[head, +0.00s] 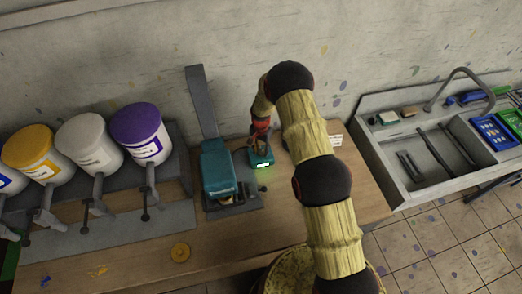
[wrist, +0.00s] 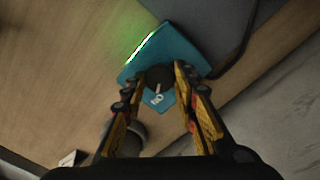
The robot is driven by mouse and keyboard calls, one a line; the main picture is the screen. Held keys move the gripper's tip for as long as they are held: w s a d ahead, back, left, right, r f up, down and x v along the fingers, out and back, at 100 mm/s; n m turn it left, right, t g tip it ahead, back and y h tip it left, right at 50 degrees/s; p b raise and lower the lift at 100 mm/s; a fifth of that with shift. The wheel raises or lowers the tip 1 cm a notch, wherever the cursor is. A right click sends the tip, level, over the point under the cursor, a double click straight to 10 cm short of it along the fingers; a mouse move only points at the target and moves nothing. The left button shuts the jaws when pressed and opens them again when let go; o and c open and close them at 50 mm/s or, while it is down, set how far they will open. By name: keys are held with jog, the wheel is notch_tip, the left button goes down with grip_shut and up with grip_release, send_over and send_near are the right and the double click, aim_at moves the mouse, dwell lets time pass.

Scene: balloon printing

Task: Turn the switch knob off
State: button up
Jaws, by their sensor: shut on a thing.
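A small teal box with a lit green strip (head: 262,157) stands on the wooden table, beside the larger teal machine. In the wrist view the teal box (wrist: 193,47) shows its dark round switch knob (wrist: 159,78) with a pale pointer line and a small white mark near it. My gripper (wrist: 163,80) has its two fingers on either side of the knob and is shut on it. In the head view my gripper (head: 260,135) is above the teal box, and the knob is hidden there.
A teal press machine (head: 217,170) stands just left of the box. Paint tubs, one of them purple-lidded (head: 137,124), line the left side. A sink (head: 420,150) with tools is at the right.

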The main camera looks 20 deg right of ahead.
jog(key=shift+c, duration=1.1)
jog(key=shift+b, duration=0.3)
jog(key=n+b, duration=0.2)
jog(key=b, duration=0.1)
jog(key=shift+f+n, duration=0.15)
jog(key=shift+n, duration=0.15)
jog(key=n+b, duration=0.2)
jog(key=shift+n+b, duration=0.4)
jog(key=n+b, duration=0.2)
jog(key=n, duration=0.1)
jog(key=shift+r+n+b, duration=0.2)
jog(key=shift+n+b, duration=0.9)
jog(key=shift+n, duration=0.6)
jog(key=o, duration=1)
jog(key=shift+o, duration=0.7)
